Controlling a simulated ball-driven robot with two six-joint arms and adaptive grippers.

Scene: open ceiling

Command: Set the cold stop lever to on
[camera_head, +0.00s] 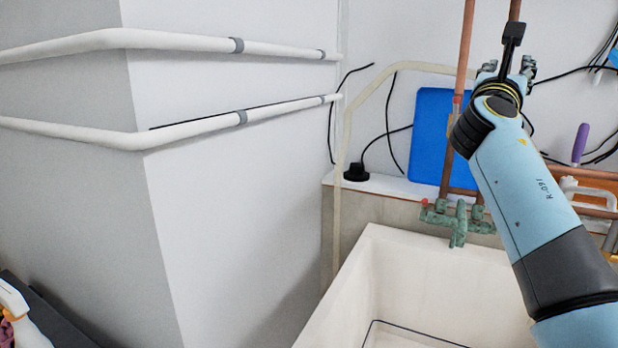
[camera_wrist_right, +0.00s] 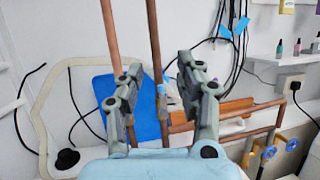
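My right gripper (camera_head: 510,62) is raised at upper right in the head view, in front of the two copper pipes. In the right wrist view, its fingers are spread and empty (camera_wrist_right: 160,82). A copper pipe with a pale blue band (camera_wrist_right: 162,88) shows between them in the picture; I cannot tell the distance. The other copper pipe (camera_wrist_right: 111,35) shows by the left finger, with a red band (camera_head: 457,99) in the head view. I cannot clearly pick out the cold stop lever; the gripper and arm cover part of the pipes. My left gripper is not in view.
A blue board (camera_head: 428,125) leans behind the pipes. A green tap (camera_head: 458,222) stands over the white sink (camera_head: 440,285). A boxed wall corner (camera_head: 225,190) with white pipes fills the left. In the wrist view, yellow fittings with blue discs (camera_wrist_right: 268,152) and horizontal copper pipes are at lower right.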

